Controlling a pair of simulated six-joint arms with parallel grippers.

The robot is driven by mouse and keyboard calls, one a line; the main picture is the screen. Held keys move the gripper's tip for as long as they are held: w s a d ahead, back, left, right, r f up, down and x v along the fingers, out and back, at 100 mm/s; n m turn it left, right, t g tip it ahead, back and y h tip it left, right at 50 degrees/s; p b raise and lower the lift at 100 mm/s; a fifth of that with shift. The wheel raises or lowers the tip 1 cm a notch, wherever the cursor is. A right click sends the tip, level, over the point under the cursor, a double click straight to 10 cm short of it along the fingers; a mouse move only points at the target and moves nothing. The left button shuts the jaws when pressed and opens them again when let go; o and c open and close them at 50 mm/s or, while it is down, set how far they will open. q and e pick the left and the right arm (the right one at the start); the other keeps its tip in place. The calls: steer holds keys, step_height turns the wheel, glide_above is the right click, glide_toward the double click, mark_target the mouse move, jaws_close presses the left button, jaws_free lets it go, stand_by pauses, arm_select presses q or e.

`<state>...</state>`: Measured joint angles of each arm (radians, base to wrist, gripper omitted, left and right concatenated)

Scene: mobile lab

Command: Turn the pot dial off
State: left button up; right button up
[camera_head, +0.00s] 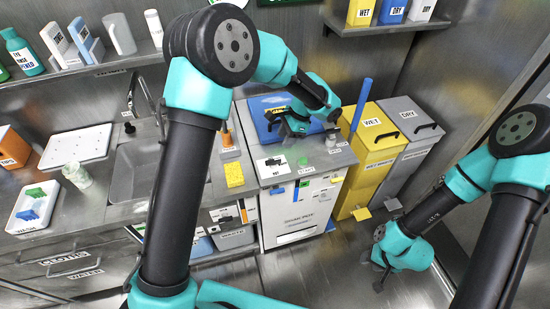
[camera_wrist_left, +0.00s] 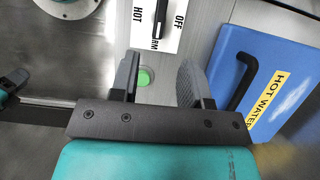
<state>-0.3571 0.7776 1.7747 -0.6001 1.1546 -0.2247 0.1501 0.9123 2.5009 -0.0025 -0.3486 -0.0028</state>
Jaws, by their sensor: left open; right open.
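The pot dial is a black bar knob (camera_wrist_left: 159,20) on a white plate (camera_wrist_left: 173,42) marked HOT, OFF and a partly hidden label ending in RM. The knob lies between HOT and OFF, its near end by the RM letters. In the head view the dial plate (camera_head: 265,171) sits on the counter top, left of a green button (camera_head: 302,161). My left gripper (camera_head: 288,133) is open and empty above the counter, beside the dial plate; its fingers (camera_wrist_left: 157,78) straddle the green button in the wrist view. My right gripper (camera_head: 380,277) is open, low over the floor at right.
A blue hot water lid (camera_wrist_left: 262,85) with a black handle lies beside the left gripper. A yellow sponge (camera_head: 234,175) and a sink (camera_head: 150,165) lie left of the dial. Yellow (camera_head: 370,150) and grey (camera_head: 412,140) waste bins stand to the right.

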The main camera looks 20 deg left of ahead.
mark_target(274, 160)
arm_select(q)
steer(key=x, duration=1)
jaws_close()
